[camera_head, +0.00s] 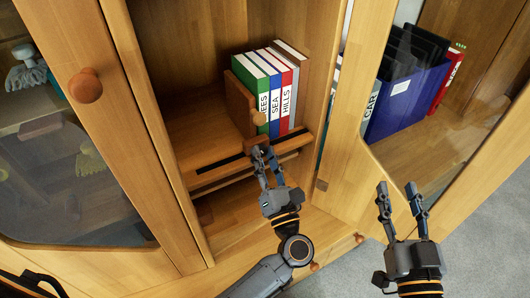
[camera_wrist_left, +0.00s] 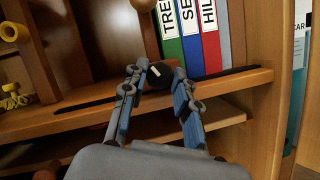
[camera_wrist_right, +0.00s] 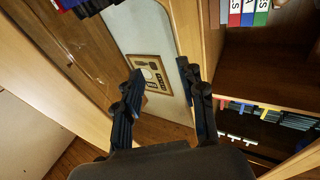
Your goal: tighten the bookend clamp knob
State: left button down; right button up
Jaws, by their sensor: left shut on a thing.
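The wooden bookend (camera_head: 239,105) stands upright on the shelf against the left side of a row of books (camera_head: 277,88). The clamp knob (camera_wrist_left: 159,74) is a dark round piece with a white mark, at the shelf's front edge below the bookend. My left gripper (camera_head: 264,153) is shut on the knob; in the left wrist view its two fingers (camera_wrist_left: 159,77) lie on either side of it. The fingers hide part of the knob in the head view. My right gripper (camera_head: 397,190) is open and empty, in front of the cabinet's right side.
The shelf board (camera_head: 195,130) has a dark slot along its front. A glazed door (camera_head: 75,160) with a round wooden knob (camera_head: 86,86) stands at left. Blue binders (camera_head: 405,100) stand in the right compartment. A framed picture (camera_wrist_right: 149,74) shows beyond my right gripper.

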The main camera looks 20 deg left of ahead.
pick_arm(q)
jog(key=shift+m+h, duration=0.3)
jog(key=shift+m, duration=0.1)
pick_arm(e)
jog(key=shift+d+f+g+h, duration=0.2)
jog(key=shift+f+g+h, duration=0.2)
jog(key=shift+f+g, duration=0.8)
jog(key=shift+f+t, duration=0.3)
jog(key=shift+t, duration=0.1)
pick_arm(q)
jog(key=c, duration=1)
grip_release()
